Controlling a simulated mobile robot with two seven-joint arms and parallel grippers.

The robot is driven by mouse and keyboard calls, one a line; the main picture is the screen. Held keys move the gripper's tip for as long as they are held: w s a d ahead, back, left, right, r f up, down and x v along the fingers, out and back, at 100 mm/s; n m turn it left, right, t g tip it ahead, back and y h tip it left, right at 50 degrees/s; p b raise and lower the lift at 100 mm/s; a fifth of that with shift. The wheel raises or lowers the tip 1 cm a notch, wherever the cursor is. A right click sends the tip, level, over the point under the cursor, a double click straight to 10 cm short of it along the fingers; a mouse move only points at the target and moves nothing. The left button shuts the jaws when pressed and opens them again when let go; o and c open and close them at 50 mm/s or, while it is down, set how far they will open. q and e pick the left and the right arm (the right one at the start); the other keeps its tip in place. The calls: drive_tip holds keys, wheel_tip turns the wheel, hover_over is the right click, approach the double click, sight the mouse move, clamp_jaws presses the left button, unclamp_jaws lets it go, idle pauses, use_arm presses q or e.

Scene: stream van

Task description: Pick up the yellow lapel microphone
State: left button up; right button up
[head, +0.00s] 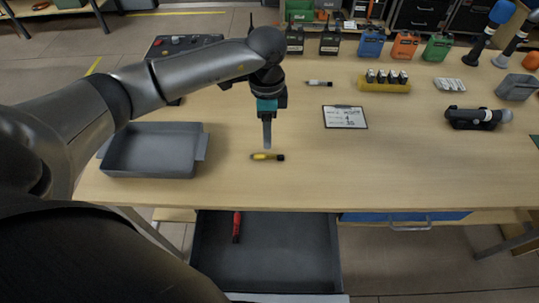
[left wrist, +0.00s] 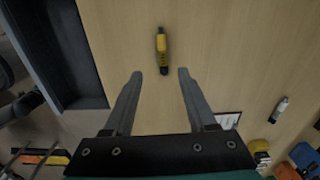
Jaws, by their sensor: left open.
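The yellow lapel microphone (head: 267,156), a small yellow piece with a dark end, lies on the wooden table near its front edge. My left gripper (head: 267,147) points down just above and behind it in the head view. In the left wrist view the microphone (left wrist: 161,42) lies beyond the fingertips, lined up with the gap between them. The left gripper (left wrist: 160,73) is open and empty there, its two fingers apart. I cannot tell the exact height of the fingertips above the table. My right gripper is not in view.
A grey tray (head: 152,173) stands left of the microphone. A clipboard (head: 344,124) and a white-and-dark small piece (head: 319,82) lie behind. A handheld microphone (head: 479,117) rests at right. An open drawer (head: 270,270) below holds a red item. The table right of the microphone is clear.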

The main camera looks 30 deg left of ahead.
sight(267, 155)
use_arm(q)
drive_tip(key=f+b, duration=0.1)
drive_tip(key=f, duration=0.8)
drive_tip(key=shift+w+a+f+b, duration=0.1)
drive_tip(key=shift+w+a+b, duration=0.1)
drive_tip(key=shift+b, duration=0.15)
clamp_jaws()
